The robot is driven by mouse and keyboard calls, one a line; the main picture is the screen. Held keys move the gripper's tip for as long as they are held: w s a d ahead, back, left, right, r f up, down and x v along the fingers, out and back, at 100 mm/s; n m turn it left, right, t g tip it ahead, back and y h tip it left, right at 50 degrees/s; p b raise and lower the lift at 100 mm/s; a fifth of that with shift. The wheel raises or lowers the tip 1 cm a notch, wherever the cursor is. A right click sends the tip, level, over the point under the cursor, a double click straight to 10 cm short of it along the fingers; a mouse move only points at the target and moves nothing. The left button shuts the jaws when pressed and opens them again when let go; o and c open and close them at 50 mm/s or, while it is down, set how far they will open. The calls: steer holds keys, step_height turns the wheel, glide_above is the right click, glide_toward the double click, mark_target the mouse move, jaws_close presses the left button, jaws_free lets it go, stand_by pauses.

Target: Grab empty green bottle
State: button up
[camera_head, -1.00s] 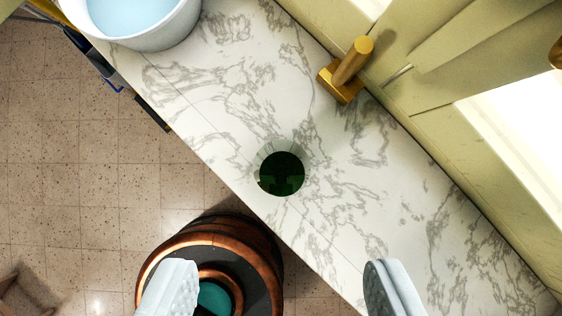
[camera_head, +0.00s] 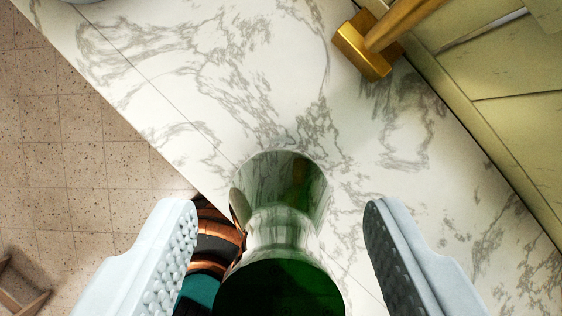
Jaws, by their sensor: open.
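The green bottle (camera_head: 280,287) stands on the marble counter, seen from above at the lower middle. Its near part is dark green, and its far part looks glassy and reflective. Its lower end is cut off by the picture's edge. My gripper (camera_head: 279,212) is open, with one pale, studded finger on each side of the bottle. There is a visible gap between the bottle and each finger, wider on the right. I see no contact.
A gold fixture (camera_head: 370,45) stands at the upper right by the pale green wall (camera_head: 490,80). A copper-banded round object (camera_head: 215,235) is partly hidden behind my left finger. Tiled floor (camera_head: 75,160) lies left.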

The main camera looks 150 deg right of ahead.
steer(key=shift+x, duration=0.95)
jaws_close()
steer(key=shift+r, duration=0.15)
